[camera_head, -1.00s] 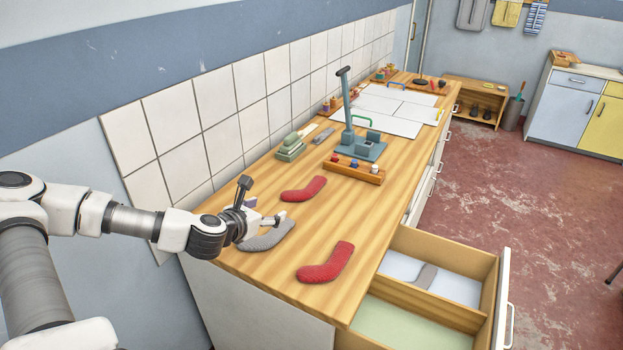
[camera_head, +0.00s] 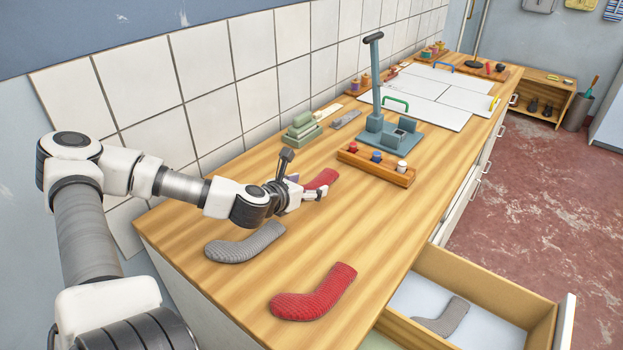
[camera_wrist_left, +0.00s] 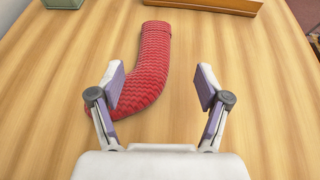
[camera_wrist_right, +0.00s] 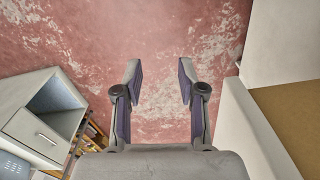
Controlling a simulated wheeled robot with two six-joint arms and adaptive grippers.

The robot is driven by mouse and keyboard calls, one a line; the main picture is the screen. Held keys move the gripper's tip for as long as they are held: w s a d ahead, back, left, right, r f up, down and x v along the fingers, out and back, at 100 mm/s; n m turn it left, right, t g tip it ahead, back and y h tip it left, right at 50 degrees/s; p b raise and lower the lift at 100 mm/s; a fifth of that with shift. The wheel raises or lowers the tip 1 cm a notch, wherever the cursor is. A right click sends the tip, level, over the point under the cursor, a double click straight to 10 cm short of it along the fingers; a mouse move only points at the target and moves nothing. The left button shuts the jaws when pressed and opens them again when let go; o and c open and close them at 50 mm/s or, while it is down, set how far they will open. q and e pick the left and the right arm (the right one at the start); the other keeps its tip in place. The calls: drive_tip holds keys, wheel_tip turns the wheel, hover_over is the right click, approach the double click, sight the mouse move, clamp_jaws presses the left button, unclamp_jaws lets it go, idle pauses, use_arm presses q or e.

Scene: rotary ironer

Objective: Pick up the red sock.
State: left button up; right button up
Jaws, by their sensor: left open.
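Two red socks lie on the wooden counter. The far red sock (camera_head: 321,178) is partly hidden behind my left gripper (camera_head: 312,192). The near red sock (camera_head: 313,292) lies towards the counter's front edge, clear of the gripper. In the left wrist view a red sock (camera_wrist_left: 155,62) lies ahead of the open fingers, its bent end beside the left finger. The jaws hold nothing, and I cannot tell whether that finger touches the sock. My right gripper (camera_wrist_right: 160,72) is open and empty over the red floor.
A grey sock (camera_head: 245,242) lies on the counter, left of the near red sock. Behind stand a wooden rack (camera_head: 375,166) and a blue-grey upright device (camera_head: 388,133). An open drawer (camera_head: 480,281) with a grey sock inside juts out at the right.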

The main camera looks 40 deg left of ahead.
sight(321, 179)
use_arm(q)
drive_tip(key=shift+w+a+f+b, duration=0.15)
drive_tip(key=shift+w+f+b, duration=0.4)
drive_tip(key=shift+f+b, duration=0.05)
drive_tip(key=shift+w+b, duration=0.5)
drive_tip(key=shift+w, duration=0.05)
drive_tip(key=b+x, duration=0.1)
drive_tip(key=x, duration=0.1)
drive_tip(key=a+b+x, duration=0.1)
drive_tip(key=x, duration=0.1)
drive_tip(key=shift+f, duration=0.15)
drive_tip(key=shift+w+d, duration=0.1)
drive_tip(key=shift+w, duration=0.25)
use_arm(e)
wheel_tip(321, 179, down, 5)
drive_tip(key=shift+f, duration=0.1)
use_arm(q)
drive_tip(key=shift+s, duration=0.1)
drive_tip(key=c, duration=0.9)
